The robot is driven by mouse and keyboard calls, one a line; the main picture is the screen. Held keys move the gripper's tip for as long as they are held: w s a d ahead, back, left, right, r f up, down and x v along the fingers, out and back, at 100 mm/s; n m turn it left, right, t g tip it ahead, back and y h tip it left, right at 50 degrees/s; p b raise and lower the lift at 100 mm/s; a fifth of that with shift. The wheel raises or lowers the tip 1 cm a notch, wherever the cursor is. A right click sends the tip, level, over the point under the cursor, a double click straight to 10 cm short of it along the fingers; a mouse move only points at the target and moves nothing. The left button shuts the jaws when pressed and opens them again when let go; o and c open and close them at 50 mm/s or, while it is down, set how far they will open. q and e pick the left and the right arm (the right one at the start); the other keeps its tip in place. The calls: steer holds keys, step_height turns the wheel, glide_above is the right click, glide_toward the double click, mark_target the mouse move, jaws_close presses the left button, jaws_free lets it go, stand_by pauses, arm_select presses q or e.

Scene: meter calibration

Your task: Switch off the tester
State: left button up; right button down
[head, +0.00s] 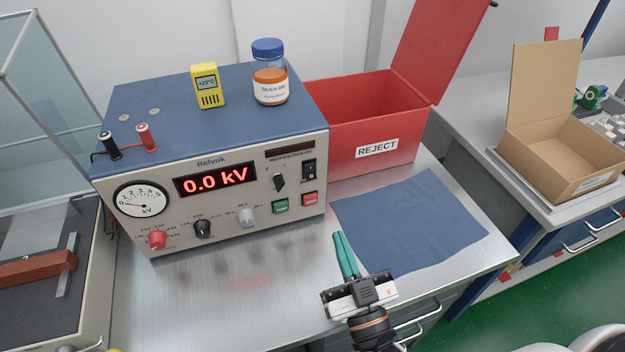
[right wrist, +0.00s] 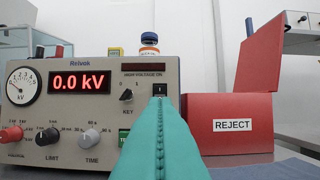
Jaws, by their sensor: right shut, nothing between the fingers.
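The tester (head: 215,215) is a grey-fronted, blue-topped box on the steel bench, and its red display (head: 215,181) reads 0.0 kV. A black rocker power switch (head: 309,170) is at the upper right of its front, above a red button (head: 310,199). A key switch (head: 279,183) and green button (head: 281,207) are to its left. My right gripper (head: 341,236) has teal fingers, shut and empty, in front of the tester's right side and apart from it. My left gripper is not seen.
A red REJECT bin (head: 360,125) with its lid up stands right of the tester. A blue cloth (head: 410,220) lies in front of it. A silica gel jar (head: 270,75) and yellow thermometer (head: 207,86) stand on the tester. An open cardboard box (head: 565,150) is far right.

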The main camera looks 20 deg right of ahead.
steer(key=p, duration=0.2)
glide_toward(311, 171)
step_height(311, 171, up, 4)
steer(key=w, duration=0.2)
steer(key=w+f, duration=0.1)
steer(key=w, duration=0.1)
steer(key=shift+w+a+f, duration=0.1)
steer(key=shift+w, duration=0.2)
steer(key=shift+w+f, duration=0.3)
steer(key=shift+w, duration=0.2)
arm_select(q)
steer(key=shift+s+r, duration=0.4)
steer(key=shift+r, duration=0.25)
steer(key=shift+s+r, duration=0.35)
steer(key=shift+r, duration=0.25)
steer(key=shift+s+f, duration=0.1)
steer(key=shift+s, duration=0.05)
